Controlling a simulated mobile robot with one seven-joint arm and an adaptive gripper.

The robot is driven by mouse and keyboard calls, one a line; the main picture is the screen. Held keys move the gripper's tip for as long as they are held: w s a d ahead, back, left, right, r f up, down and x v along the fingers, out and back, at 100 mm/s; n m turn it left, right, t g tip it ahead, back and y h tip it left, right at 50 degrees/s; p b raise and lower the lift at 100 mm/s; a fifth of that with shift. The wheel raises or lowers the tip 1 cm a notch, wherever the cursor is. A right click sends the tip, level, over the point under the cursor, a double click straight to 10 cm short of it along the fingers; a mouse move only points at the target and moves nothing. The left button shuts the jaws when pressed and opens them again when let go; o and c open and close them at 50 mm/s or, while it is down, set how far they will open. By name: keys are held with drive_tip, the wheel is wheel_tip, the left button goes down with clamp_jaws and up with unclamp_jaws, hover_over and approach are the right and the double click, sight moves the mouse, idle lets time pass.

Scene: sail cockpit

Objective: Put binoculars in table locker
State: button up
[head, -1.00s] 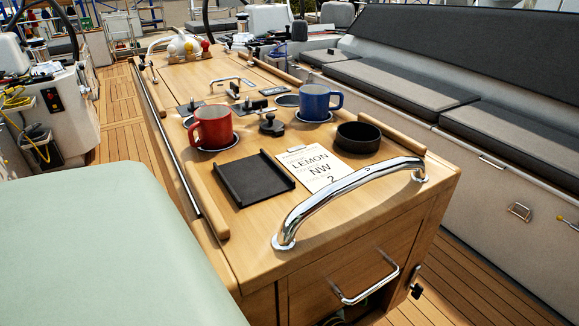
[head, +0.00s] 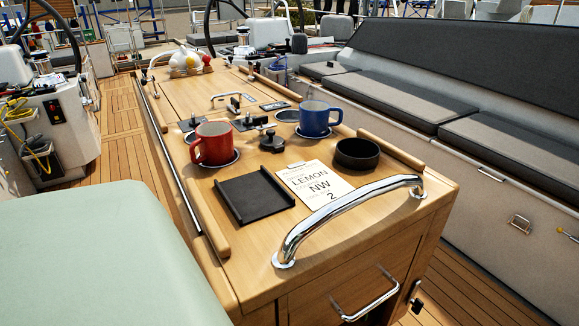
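The binoculars are not recognisable in this view. The cockpit table (head: 255,262) stands in the middle, with a chrome grab rail (head: 340,208) across its near end. Below the rail, the table's near end has a wooden front panel (head: 322,296) with a chrome bar handle (head: 366,300), probably the locker front. The lower edge of the picture cuts off this front, and I cannot see inside it. My gripper is not in view.
A red mug (head: 213,143), a blue mug (head: 316,119), a black tray (head: 254,196), a note card (head: 313,185) and a black round bowl (head: 357,153) are on the tabletop. A cushioned bench (head: 515,150) runs along the right. A pale green surface (head: 90,265) fills the lower left. Deck shows on both sides.

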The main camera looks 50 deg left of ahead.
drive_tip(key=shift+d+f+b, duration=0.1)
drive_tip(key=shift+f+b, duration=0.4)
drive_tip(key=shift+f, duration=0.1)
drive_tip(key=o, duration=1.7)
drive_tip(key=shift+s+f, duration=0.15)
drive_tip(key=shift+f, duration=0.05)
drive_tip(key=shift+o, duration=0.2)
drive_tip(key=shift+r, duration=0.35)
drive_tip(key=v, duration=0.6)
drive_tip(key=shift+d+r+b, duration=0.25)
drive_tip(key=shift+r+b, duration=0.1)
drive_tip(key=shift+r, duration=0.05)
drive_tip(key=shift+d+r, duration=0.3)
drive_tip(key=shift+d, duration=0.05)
